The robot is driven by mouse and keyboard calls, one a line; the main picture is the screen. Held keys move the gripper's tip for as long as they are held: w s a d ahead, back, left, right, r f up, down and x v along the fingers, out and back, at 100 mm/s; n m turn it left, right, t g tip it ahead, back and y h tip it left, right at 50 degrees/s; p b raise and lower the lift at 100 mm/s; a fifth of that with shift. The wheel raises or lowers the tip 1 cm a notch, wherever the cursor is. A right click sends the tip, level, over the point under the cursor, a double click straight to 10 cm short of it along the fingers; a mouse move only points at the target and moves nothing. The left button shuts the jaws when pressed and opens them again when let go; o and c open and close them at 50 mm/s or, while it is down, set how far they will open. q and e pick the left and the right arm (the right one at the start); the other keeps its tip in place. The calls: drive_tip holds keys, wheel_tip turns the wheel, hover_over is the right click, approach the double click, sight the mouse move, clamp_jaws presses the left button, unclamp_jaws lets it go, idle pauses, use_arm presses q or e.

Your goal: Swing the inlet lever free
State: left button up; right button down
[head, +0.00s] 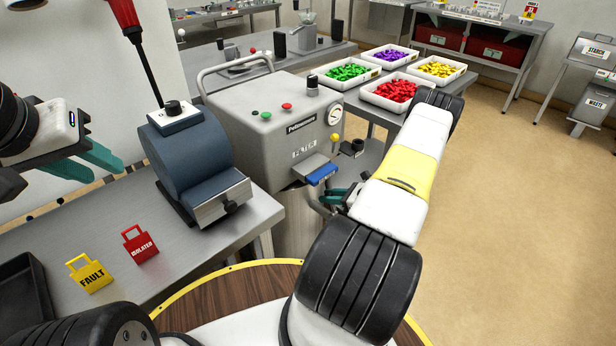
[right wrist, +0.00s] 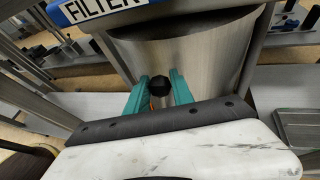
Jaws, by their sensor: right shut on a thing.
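The grey pharma dryer cabinet (head: 272,130) stands in the middle of the head view, with buttons, a gauge and a blue filter label. My right gripper (head: 335,196) is below that label, at the cabinet's lower right, partly hidden by my own arm. In the right wrist view its teal fingers (right wrist: 160,90) are closed around a dark round knob (right wrist: 159,84), in front of a metal drum (right wrist: 190,55). The knob looks like the lever's end; the lever's shaft is hidden. My left gripper (head: 105,168) is open and empty at the left, above the table.
A blue-grey drum unit (head: 196,165) with a red-handled tool (head: 135,40) stands left of the cabinet. Yellow fault (head: 90,275) and red isolated (head: 141,246) tags lie on the table (head: 190,248). Trays of coloured pieces (head: 373,104) stand behind. The floor at right is clear.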

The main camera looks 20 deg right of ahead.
drive_tip(key=s+t+y, duration=0.1)
drive_tip(key=s+d+t, duration=0.1)
drive_tip(key=t, duration=0.1)
drive_tip(key=shift+s+r+n+y, duration=0.2)
drive_tip(key=shift+n+y, duration=0.1)
drive_tip(key=shift+y, duration=0.1)
drive_tip(key=s+t+y, duration=0.1)
drive_tip(key=s+d+n+t+y, duration=0.1)
drive_tip(key=t, duration=0.1)
drive_tip(key=shift+s+d+y, duration=0.1)
drive_tip(key=shift+s+y, duration=0.1)
drive_tip(key=shift+y, duration=0.1)
drive_tip(key=shift+s+d+f, duration=0.2)
drive_tip(key=shift+s+f, duration=0.2)
drive_tip(key=shift+s, duration=0.3)
drive_tip(key=shift+s+f, duration=0.1)
drive_tip(key=c, duration=1.2)
unclamp_jaws()
drive_tip(key=shift+c, duration=0.2)
drive_tip(key=shift+o, duration=0.7)
drive_tip(key=v, duration=0.7)
drive_tip(key=shift+s+d, duration=0.2)
drive_tip(key=shift+s, duration=0.05)
